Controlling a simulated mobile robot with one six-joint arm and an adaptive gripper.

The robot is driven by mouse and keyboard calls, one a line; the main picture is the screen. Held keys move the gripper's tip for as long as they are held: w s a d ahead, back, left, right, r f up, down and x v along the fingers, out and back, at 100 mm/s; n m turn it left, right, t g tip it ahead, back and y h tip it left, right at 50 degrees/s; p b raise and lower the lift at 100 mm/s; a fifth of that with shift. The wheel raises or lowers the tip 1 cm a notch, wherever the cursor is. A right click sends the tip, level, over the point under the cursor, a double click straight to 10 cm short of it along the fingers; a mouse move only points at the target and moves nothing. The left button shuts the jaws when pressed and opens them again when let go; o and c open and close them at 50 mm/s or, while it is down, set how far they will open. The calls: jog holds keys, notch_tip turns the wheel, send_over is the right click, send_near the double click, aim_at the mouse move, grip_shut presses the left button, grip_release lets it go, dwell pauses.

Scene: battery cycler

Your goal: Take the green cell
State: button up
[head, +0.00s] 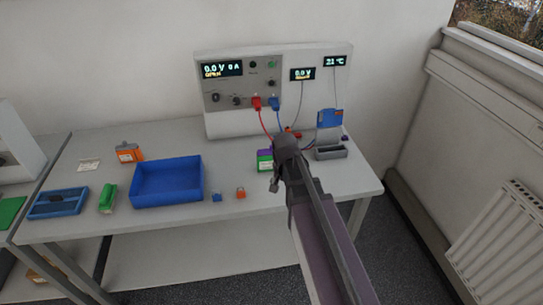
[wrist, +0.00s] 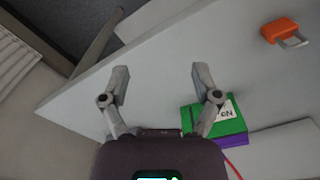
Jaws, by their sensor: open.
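A green cell (head: 264,167) with a white label stands on the table, left of my gripper, with a purple block (head: 264,153) right behind it. In the wrist view the green cell (wrist: 236,125) lies at the right, partly hidden by my right finger, and the purple block (wrist: 236,141) shows along its lower edge. My gripper (wrist: 160,72) is open, with nothing between its fingertips. The bare table top shows between them. In the head view my arm hides the fingers, so I cannot tell whether the right finger touches the cell.
An orange padlock (head: 240,193) and a blue padlock (head: 216,198) lie near the front edge. A blue bin (head: 167,195), green object (head: 107,198) and orange block (head: 128,152) are further left. The cycler (head: 240,115), with red and blue leads, stands behind. A grey holder (head: 331,153) is right.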

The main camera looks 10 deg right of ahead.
jog(key=w+r+m+p, duration=0.3)
jog(key=w+m, duration=0.1)
jog(key=w, duration=0.2)
jog(key=w+r+m+p, duration=0.3)
jog(key=w+r+m, duration=0.1)
jog(key=w, duration=0.3)
jog(key=w+r+m+p, duration=0.4)
jog(key=w, duration=0.2)
jog(key=shift+w+d+r, duration=0.15)
jog(key=shift+w, duration=0.05)
jog(key=shift+w+r+m, duration=0.2)
jog(key=shift+w+m, duration=0.3)
jog(key=shift+f, duration=0.15)
jog(key=b, duration=0.8)
send_over(272, 161)
jog(key=w, duration=0.2)
jog(key=f, duration=0.8)
jog(key=shift+s+d+f, duration=0.1)
jog(key=shift+s+f, duration=0.1)
jog(key=shift+s, duration=0.05)
jog(key=shift+f, duration=0.15)
jog(key=shift+f+b, duration=2.45)
jog(key=shift+b, duration=0.3)
grip_shut()
